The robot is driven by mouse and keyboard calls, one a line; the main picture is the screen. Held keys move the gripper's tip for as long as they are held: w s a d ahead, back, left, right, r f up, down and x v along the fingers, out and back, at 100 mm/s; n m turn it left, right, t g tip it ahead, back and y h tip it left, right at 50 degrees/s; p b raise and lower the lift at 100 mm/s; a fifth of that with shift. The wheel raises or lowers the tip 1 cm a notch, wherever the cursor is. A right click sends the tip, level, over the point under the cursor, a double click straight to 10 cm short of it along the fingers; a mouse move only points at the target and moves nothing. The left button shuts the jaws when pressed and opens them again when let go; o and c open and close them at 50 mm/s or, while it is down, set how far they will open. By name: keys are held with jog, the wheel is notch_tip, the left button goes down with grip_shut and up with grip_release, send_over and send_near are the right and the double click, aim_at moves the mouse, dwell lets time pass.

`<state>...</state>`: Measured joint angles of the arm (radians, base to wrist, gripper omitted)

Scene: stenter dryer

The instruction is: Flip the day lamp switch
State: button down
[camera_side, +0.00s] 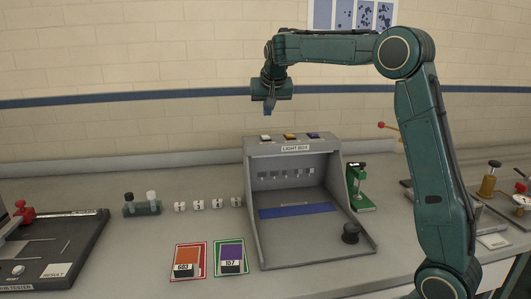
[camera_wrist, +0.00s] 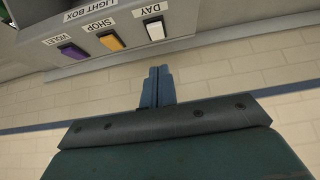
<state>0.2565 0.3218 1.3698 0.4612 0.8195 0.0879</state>
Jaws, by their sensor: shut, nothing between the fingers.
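The day lamp switch is a white rocker (camera_wrist: 155,29) under the label DAY in the upside-down wrist view. In the side view the white switch (camera_side: 265,138) is leftmost on the top ledge of the grey light box (camera_side: 251,200). My gripper (camera_side: 268,110) points down above that switch, with a clear gap between them. Its blue fingers (camera_wrist: 158,72) are together and empty, apart from the switch in the wrist view. I cannot tell which way the switch is tipped.
An orange SHOP switch (camera_wrist: 111,41) and a purple VIOLET switch (camera_wrist: 72,51) sit in the same row. A green stand (camera_side: 360,185) is right of the box. Orange (camera_side: 190,260) and purple (camera_side: 231,255) cards lie in front. The air around my gripper is clear.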

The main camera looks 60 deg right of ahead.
send_over(266, 136)
jog(key=s+a, duration=0.1)
jog(key=f, duration=0.4)
jog(key=shift+s+a+f, duration=0.1)
jog(key=shift+s+a, duration=0.05)
jog(key=shift+a, duration=0.05)
jog(key=shift+s+a+f, duration=0.15)
jog(key=shift+f, duration=1.05)
jog(key=shift+s+a+f, duration=0.1)
jog(key=shift+f, duration=0.25)
jog(key=shift+r, duration=0.2)
jog(key=shift+r, duration=0.65)
jog(key=shift+r, duration=0.15)
